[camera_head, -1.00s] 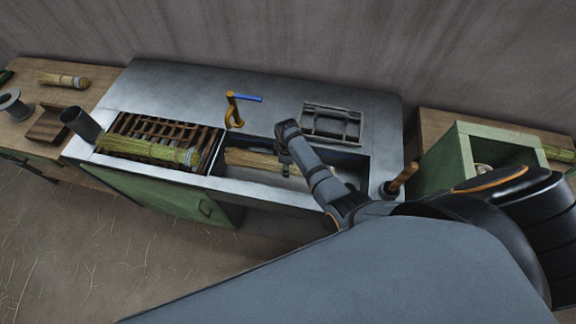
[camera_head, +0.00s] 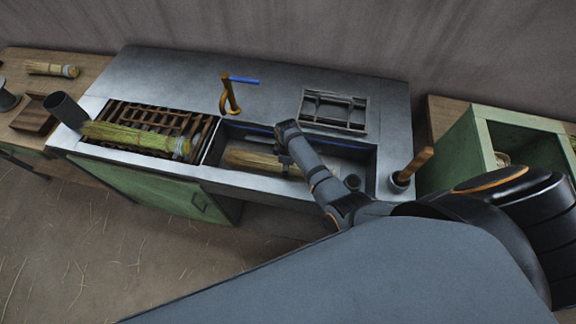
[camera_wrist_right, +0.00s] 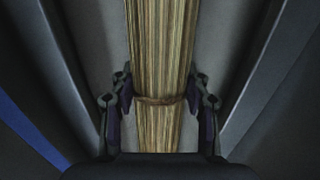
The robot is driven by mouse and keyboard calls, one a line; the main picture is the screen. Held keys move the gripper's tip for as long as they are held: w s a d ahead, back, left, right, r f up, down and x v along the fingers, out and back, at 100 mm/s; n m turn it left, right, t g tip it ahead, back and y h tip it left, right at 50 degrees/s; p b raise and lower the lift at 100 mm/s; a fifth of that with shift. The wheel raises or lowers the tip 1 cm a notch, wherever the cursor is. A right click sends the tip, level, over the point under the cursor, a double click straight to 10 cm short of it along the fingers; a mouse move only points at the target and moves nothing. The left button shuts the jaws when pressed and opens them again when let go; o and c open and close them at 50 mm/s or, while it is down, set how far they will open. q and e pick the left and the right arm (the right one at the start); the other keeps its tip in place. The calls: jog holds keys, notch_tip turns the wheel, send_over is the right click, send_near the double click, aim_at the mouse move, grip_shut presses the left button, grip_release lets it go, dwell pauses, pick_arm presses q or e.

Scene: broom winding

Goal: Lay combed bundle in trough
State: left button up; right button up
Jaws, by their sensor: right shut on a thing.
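The trough (camera_head: 345,145) is a rectangular recess in the metal counter, right of a slatted rack. A straw-coloured bundle (camera_head: 250,161) lies lengthwise low inside it; I cannot tell whether it rests on the floor. My right gripper (camera_head: 288,160) reaches down into the trough at the bundle's right part. In the right wrist view, the bundle (camera_wrist_right: 163,60) runs straight between the fingers of the right gripper (camera_wrist_right: 160,100), with a thin band around it at the fingertips. The gripper is shut on it. My left gripper is out of view.
A greenish bundle (camera_head: 130,137) lies on the slatted rack (camera_head: 190,122). An orange hook with a blue bar (camera_head: 230,95) stands behind the trough. A wooden handle (camera_head: 413,165) stands at the trough's right. A metal frame (camera_head: 333,110) lies behind. A green box (camera_head: 470,135) stands at right.

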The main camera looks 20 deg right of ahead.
jog(key=o, duration=1.2)
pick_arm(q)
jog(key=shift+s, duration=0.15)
pick_arm(e)
jog(key=shift+o, duration=0.3)
notch_tip(320, 180, up, 12)
